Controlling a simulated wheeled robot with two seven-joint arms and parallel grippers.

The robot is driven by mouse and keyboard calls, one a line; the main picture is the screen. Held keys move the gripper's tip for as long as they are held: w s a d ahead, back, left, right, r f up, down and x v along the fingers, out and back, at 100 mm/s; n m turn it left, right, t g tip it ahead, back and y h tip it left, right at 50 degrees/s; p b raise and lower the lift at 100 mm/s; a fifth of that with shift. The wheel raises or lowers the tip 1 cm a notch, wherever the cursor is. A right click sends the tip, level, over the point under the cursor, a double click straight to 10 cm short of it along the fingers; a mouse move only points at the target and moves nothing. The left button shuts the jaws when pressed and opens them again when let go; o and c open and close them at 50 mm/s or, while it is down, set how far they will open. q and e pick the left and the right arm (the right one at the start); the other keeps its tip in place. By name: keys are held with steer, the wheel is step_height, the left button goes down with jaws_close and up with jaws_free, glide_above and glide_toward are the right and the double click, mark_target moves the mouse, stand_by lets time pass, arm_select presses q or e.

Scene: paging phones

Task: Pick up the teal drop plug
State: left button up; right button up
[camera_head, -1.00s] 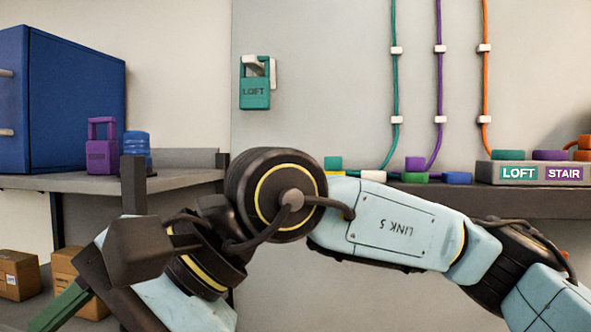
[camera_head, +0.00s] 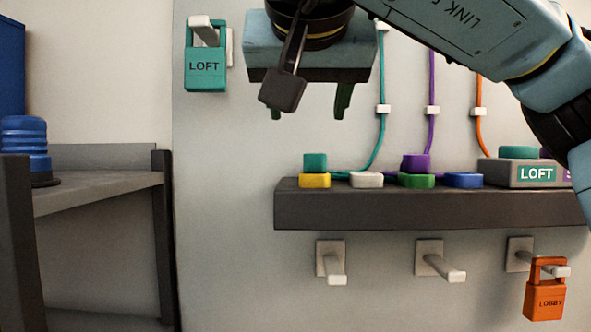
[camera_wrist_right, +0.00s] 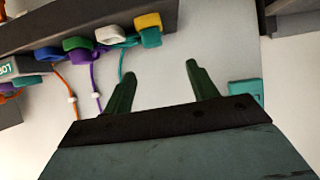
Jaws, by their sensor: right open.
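The teal drop plug (camera_head: 315,162) sits on top of a yellow block (camera_head: 314,181) at the left end of the dark shelf, with a teal cord running to it. In the right wrist view the teal plug (camera_wrist_right: 151,39) shows next to the yellow block (camera_wrist_right: 148,20), beyond the fingertips. My right gripper (camera_head: 309,108) is open and empty, above the plug and apart from it, its green fingers pointing down. The gripper also shows in the right wrist view (camera_wrist_right: 161,69), with nothing between its fingers. My left gripper is not in view.
White (camera_head: 366,179), green (camera_head: 416,181) and blue (camera_head: 463,180) blocks stand along the shelf (camera_head: 420,208), a purple plug (camera_head: 416,162) on the green one. A LOFT/STAIR box (camera_head: 505,175) is at right. A teal LOFT padlock (camera_head: 205,68) hangs left of my gripper; pegs stick out below.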

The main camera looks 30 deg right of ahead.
mark_target(315, 168)
steer(key=x, duration=0.3)
steer(key=p+x, duration=0.1)
steer(key=x, duration=0.3)
steer(key=s+d+x, duration=0.1)
steer(key=x, duration=0.2)
steer(key=shift+w+d+f+p, duration=0.1)
steer(key=shift+w+f+p, duration=0.05)
steer(key=shift+f+p, duration=0.25)
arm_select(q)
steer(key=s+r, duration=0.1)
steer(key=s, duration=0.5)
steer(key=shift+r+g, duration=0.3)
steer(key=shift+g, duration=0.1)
arm_select(e)
steer(key=shift+w+d+f, duration=0.25)
steer(key=shift+w+f, duration=0.05)
steer(key=shift+w, duration=0.2)
steer(key=shift+c, duration=0.5)
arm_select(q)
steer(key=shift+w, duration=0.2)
arm_select(e)
steer(key=c, duration=1)
